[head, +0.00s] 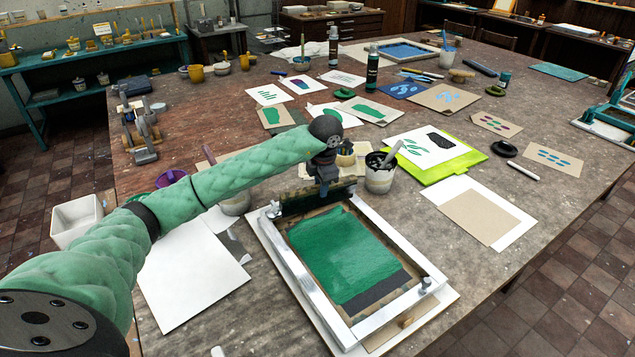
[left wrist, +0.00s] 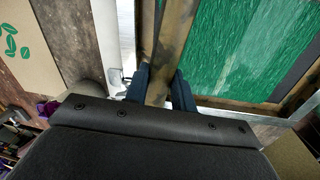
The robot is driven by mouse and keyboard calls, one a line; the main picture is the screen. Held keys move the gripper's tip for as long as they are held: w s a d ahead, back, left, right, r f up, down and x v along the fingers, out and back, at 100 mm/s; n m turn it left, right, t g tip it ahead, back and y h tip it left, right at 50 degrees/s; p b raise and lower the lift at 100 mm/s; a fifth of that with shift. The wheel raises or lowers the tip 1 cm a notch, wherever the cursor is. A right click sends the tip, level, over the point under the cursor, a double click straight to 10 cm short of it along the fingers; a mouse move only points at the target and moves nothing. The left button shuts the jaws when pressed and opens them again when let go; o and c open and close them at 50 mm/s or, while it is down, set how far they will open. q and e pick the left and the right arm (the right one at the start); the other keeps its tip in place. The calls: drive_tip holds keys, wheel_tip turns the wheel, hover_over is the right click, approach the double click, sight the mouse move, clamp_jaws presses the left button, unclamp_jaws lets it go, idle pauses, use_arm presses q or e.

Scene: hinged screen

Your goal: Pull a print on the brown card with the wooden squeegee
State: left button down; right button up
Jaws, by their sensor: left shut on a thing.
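My left gripper (head: 327,180) is shut on the wooden squeegee (head: 316,200), at the far end of the screen. In the left wrist view, the squeegee's wooden bar (left wrist: 172,40) runs between the two dark fingers (left wrist: 160,88). The hinged screen (head: 290,265) lies flat in its pale frame, with green ink (head: 345,250) over most of its mesh and a dark strip (head: 382,288) at the near end. A brown card (head: 478,217) lies on a white sheet to the right. Another brown edge (head: 402,326) shows under the screen's near end. My right gripper is out of view.
An ink pot (head: 379,176) stands just beyond the screen's far right corner. A lime-green folder (head: 450,167) with a print lies behind the brown card. White paper (head: 190,275) lies left of the screen. Prints and bottles fill the table's far part.

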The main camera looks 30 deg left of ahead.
use_arm(q)
drive_tip(key=shift+a+n, duration=0.65)
drive_tip(key=shift+n, duration=0.25)
drive_tip(key=shift+w+f+b, duration=0.1)
drive_tip(key=shift+w+b, duration=0.05)
drive_tip(key=shift+b, duration=0.15)
